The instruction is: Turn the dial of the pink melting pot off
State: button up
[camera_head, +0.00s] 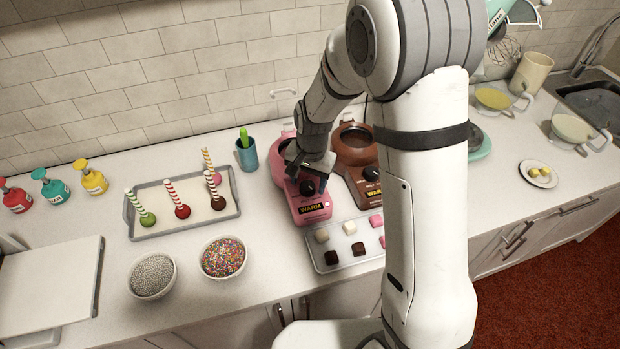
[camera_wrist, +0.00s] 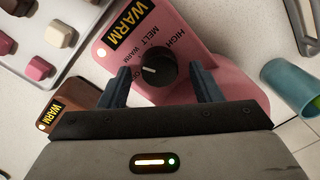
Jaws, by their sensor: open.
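The pink melting pot (camera_head: 313,208) stands on the counter, its sloped front facing me, with a lit display reading WARM. Its black dial (camera_wrist: 155,70) has a white pointer mark directed to the left in the wrist view, on the side of the WARM and OFF labels. The dial also shows in the head view (camera_head: 309,187). My gripper (camera_wrist: 160,72) is open, with one dark finger on each side of the dial. Gaps show between the fingers and the dial. In the head view my gripper and forearm hide much of the pot's upper part.
A brown melting pot (camera_head: 357,151), also reading WARM, stands close on the right. A tray of sweets (camera_head: 326,267) lies in front. A blue cup (camera_head: 246,155) and a cake-pop tray (camera_head: 160,232) are on the left.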

jog(key=shift+f, duration=0.2)
jog(key=shift+c, duration=0.4)
jog(key=c, duration=0.9)
jog(key=shift+n+b, duration=0.35)
jog(key=shift+n, duration=0.05)
jog(key=shift+n+b, duration=0.3)
jog(key=n+b, duration=0.2)
jog(key=n, duration=0.1)
jog(key=shift+w, duration=0.1)
jog(key=n+b, duration=0.3)
jog(key=n, duration=0.2)
jog(key=shift+a+r+n, duration=0.1)
jog(key=shift+n, duration=0.2)
jog(key=shift+g, duration=0.3)
